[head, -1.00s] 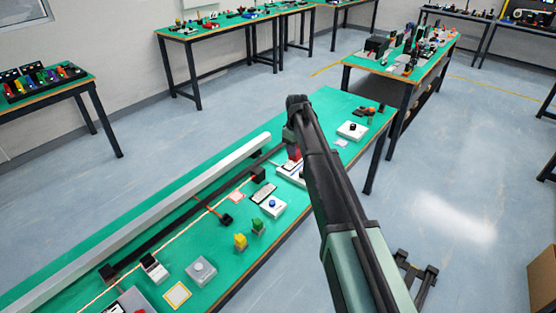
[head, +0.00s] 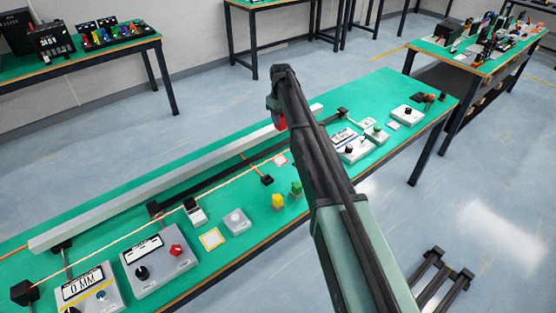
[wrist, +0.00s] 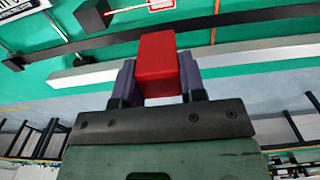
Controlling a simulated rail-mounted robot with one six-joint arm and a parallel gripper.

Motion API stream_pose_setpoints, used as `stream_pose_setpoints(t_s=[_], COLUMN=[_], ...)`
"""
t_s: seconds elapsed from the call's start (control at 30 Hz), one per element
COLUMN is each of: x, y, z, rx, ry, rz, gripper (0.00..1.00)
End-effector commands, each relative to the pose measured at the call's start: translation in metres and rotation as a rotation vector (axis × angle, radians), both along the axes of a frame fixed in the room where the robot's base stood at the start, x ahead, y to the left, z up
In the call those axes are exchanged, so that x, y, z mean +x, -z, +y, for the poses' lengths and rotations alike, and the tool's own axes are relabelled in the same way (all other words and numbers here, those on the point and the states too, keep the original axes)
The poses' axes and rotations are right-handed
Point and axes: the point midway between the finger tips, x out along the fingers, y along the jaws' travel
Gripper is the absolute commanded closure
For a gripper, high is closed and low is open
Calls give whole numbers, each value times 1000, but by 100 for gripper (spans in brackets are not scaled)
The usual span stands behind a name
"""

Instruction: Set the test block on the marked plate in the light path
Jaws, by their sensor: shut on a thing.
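My gripper (wrist: 159,85) is shut on a red block (wrist: 159,68), with a dark finger on either side of it. In the head view the red block (head: 281,122) shows just left of my arm, appearing over the grey rail at the back of the bench. A small pale plate with a red outline (head: 280,160) lies on the green bench beside the thin orange beam line. It also shows at the top edge of the wrist view (wrist: 160,4), apart from the block. The block's lower side is hidden.
A long grey rail (head: 150,203) runs along the bench's back. Display boxes (head: 160,258) fill the left end.

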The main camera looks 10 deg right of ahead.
Motion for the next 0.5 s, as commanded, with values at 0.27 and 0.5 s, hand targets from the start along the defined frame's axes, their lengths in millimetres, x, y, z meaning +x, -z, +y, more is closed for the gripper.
stream_pose_setpoints(t_s=[0.27, 0.5], x=[0, 0], y=[112, 129], z=[0, 0], rx=[0, 0], ry=[-1, -1], rz=[0, 0], gripper=[91, 91])
